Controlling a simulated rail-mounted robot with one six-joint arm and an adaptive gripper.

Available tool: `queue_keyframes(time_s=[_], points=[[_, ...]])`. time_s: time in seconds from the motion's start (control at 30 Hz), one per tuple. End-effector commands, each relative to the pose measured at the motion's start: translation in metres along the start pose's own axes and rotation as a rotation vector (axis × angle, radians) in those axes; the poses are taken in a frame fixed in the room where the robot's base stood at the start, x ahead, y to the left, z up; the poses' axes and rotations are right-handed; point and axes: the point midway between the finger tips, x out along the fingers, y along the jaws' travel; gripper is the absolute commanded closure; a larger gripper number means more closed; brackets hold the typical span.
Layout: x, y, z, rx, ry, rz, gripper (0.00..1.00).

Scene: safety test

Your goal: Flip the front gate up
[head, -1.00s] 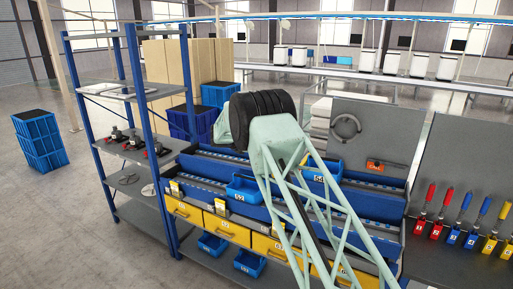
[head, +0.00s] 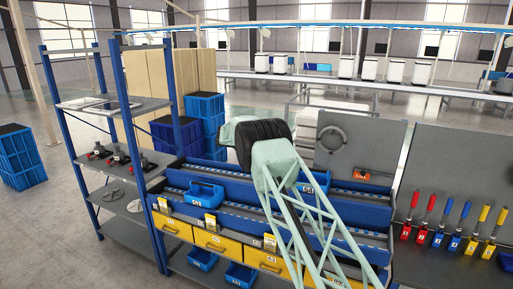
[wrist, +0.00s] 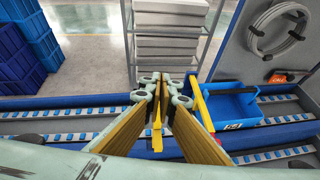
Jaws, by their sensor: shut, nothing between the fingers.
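My gripper (wrist: 158,92) shows in the wrist view with its two yellow-brown finger pads converging, shut and empty, over the blue roller rack (wrist: 70,128). A yellow upright piece (wrist: 157,128) shows between the pads, beyond or below them; I cannot tell whether they touch it. A yellow bar (wrist: 200,105) stands just right of the gripper, beside a blue bin (wrist: 232,104). I cannot tell which of these parts, if any, is the front gate. In the head view my arm hides the gripper and part of the rack (head: 245,215).
A blue bin (head: 205,193) sits on the rack's left side, above yellow drawers (head: 218,246). A grey shelf with blue posts (head: 130,104) stands left. Red, blue and yellow-handled tools (head: 452,215) hang right. A coiled hose (wrist: 282,28) hangs on a panel.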

Motion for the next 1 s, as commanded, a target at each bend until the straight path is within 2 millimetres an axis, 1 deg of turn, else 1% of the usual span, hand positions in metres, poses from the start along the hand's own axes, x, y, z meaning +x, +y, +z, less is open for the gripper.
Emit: queue_keyframes(time_s=[0.17,0.63,0.83,1.0], points=[[0.004,-0.002,0.003,0.001,-0.001,0.000,1.00],[0.003,-0.003,0.003,0.001,-0.002,-0.001,1.00],[-0.001,-0.004,0.002,0.001,-0.002,-0.002,1.00],[-0.010,-0.004,-0.002,0.001,-0.002,-0.002,1.00]])
